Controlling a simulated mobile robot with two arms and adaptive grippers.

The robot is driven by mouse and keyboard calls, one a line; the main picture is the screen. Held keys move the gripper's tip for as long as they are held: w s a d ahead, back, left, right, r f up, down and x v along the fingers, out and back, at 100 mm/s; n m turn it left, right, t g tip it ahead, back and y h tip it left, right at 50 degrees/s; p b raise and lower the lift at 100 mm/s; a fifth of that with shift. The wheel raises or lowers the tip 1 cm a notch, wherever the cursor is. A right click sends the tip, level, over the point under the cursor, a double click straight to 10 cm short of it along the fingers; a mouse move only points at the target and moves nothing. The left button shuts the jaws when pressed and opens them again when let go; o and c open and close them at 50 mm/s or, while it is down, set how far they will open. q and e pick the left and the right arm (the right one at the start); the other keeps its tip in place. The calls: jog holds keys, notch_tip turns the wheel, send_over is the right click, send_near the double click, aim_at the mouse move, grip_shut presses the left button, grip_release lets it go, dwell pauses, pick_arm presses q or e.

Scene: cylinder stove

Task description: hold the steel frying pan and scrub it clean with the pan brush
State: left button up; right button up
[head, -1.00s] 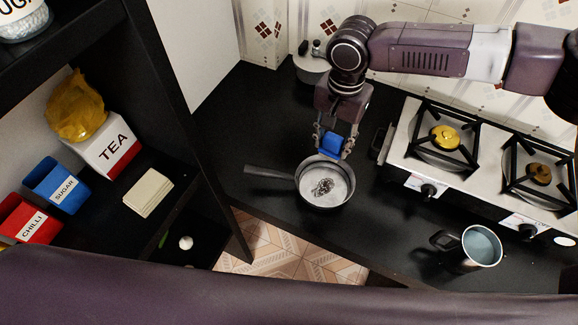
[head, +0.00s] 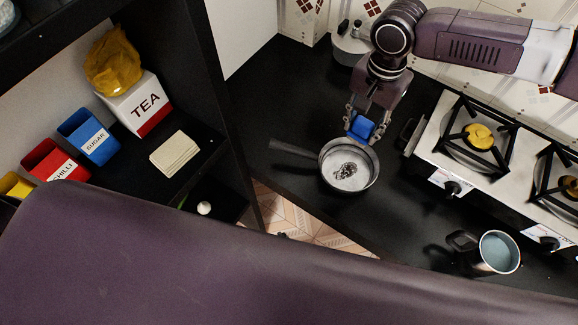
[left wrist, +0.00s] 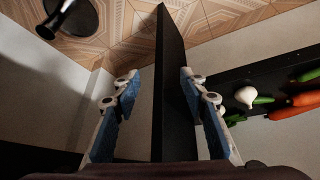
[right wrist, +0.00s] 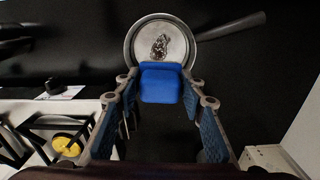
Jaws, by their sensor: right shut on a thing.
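The steel frying pan (head: 362,155) rests on the black counter, its dark handle (head: 293,149) pointing left in the head view. A dark patch of dirt (head: 347,170) lies in it. My right gripper (head: 361,130) is shut on the blue pan brush (head: 360,126) at the pan's far rim. In the right wrist view the brush (right wrist: 160,85) overlaps the near edge of the pan (right wrist: 140,40); contact cannot be told. My left gripper (left wrist: 159,78) is open and empty, with a dark upright panel (left wrist: 172,100) showing between its fingers. Its fingers are not in the head view.
The gas stove (head: 431,160) stands right of the pan, with a metal mug (head: 498,252) in front of it. A lidded pot (head: 349,45) is behind. The shelf at left holds a TEA box (head: 140,105), other tins and a sponge-like stack (head: 175,153).

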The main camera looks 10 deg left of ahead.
pick_arm(q)
jog(key=w+d+r+n+t+y, duration=0.1)
jog(key=w+r+n, duration=0.25)
jog(key=r, duration=0.45)
jog(key=w+d+r+n+t+y, duration=0.1)
jog(key=w+r+n+t+y, duration=0.15)
jog(key=r+n, duration=0.35)
jog(key=n+t, duration=0.2)
jog(key=t, duration=0.1)
send_near(277, 147)
jog(key=shift+m+g+y, duration=0.25)
jog(key=x, duration=1.1)
jog(key=shift+w, duration=0.4)
grip_shut()
